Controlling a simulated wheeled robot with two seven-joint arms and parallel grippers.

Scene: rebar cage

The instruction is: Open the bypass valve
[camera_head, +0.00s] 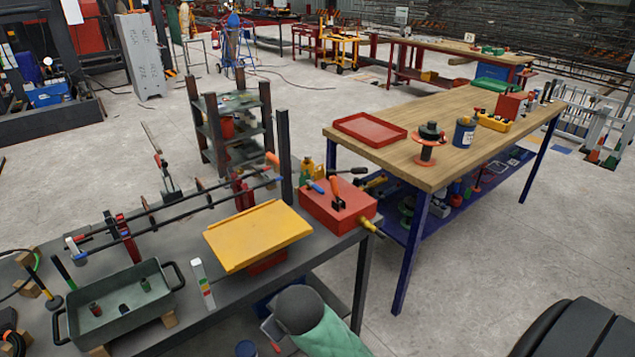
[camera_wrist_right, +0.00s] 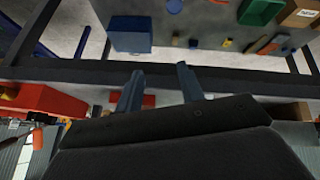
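A red valve box (camera_head: 335,205) sits on the right end of the dark workbench. On top it has a black lever (camera_head: 347,171) and an upright orange-handled lever (camera_head: 336,190); a yellow-ended fitting (camera_head: 371,226) sticks out at its front right. I cannot tell which is the bypass valve. A red body, probably this box, shows at the left of the right wrist view (camera_wrist_right: 40,101). My right gripper (camera_wrist_right: 160,78) has its fingers apart with nothing between them, near a dark bench edge. My left gripper is not in view.
A wooden-topped table (camera_head: 470,150) is at right. Floor between is clear.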

